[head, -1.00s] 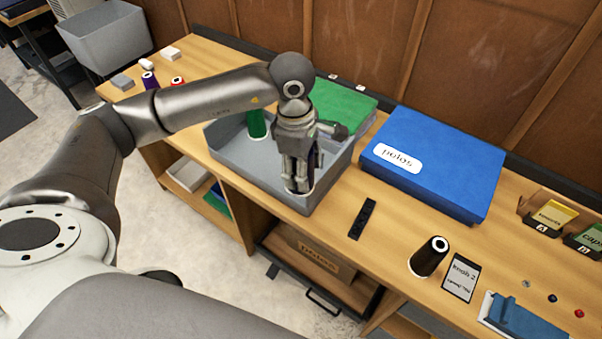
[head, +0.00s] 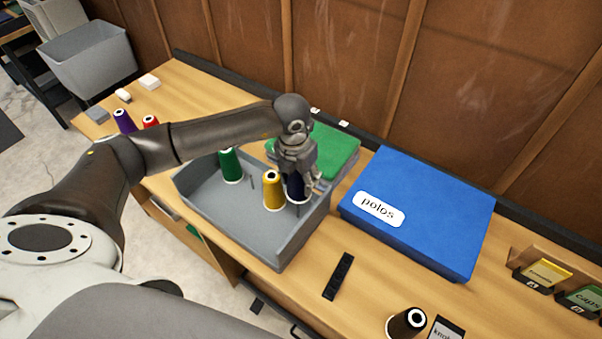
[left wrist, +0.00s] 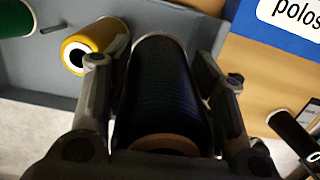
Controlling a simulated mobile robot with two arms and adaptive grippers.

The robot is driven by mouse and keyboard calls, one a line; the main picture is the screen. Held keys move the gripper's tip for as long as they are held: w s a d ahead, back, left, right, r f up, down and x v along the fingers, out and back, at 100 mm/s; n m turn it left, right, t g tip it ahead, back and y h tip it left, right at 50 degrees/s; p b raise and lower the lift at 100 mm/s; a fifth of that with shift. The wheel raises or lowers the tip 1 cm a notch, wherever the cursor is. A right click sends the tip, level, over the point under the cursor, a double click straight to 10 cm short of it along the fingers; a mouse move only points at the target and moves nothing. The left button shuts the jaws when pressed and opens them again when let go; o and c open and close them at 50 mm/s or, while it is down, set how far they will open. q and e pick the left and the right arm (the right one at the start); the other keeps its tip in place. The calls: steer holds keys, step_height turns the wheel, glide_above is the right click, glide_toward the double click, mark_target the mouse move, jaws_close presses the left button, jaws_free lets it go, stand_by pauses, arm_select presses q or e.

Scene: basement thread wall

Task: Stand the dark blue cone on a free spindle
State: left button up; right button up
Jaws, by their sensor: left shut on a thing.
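My left gripper (head: 301,184) is shut on the dark blue cone (head: 293,190) over the right part of the grey tray (head: 222,222). The cone fills the middle of the left wrist view (left wrist: 162,90) between the two fingers. It looks roughly upright in the head view. A thin bare spindle (head: 252,182) stands between the green cone (head: 230,167) and the yellow cone (head: 273,190). Another thin spindle (head: 298,211) shows just below the dark blue cone's base. I cannot tell whether the cone touches it. My right gripper is out of view.
A green folded stack (head: 335,145) lies behind the tray. A blue box (head: 420,215) marked "polos" is to its right. A black strip (head: 338,276) and a black cone (head: 408,322) are on the bench. Purple (head: 124,121) and red (head: 150,121) cones stand at the left.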

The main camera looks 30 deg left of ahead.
arm_select(q)
steer(key=shift+s+f+b, duration=0.55)
steer(key=shift+f+b, duration=0.1)
steer(key=shift+f, duration=0.25)
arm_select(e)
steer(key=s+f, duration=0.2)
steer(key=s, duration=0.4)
arm_select(q)
step_height(320, 180, down, 4)
steer(key=shift+w+f+b, duration=0.1)
steer(key=shift+f+b, duration=0.05)
steer(key=shift+b, duration=1.05)
step_height(320, 180, down, 3)
steer(key=shift+w+r+b, duration=0.1)
steer(key=shift+r+b, duration=0.05)
steer(key=shift+b, duration=0.7)
steer(key=shift+f+b, duration=0.5)
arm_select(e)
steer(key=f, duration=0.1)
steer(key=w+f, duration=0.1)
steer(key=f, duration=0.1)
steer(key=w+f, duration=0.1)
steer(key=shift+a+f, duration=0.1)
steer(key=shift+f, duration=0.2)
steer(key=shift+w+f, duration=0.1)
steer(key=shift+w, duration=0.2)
arm_select(q)
steer(key=shift+f, duration=0.1)
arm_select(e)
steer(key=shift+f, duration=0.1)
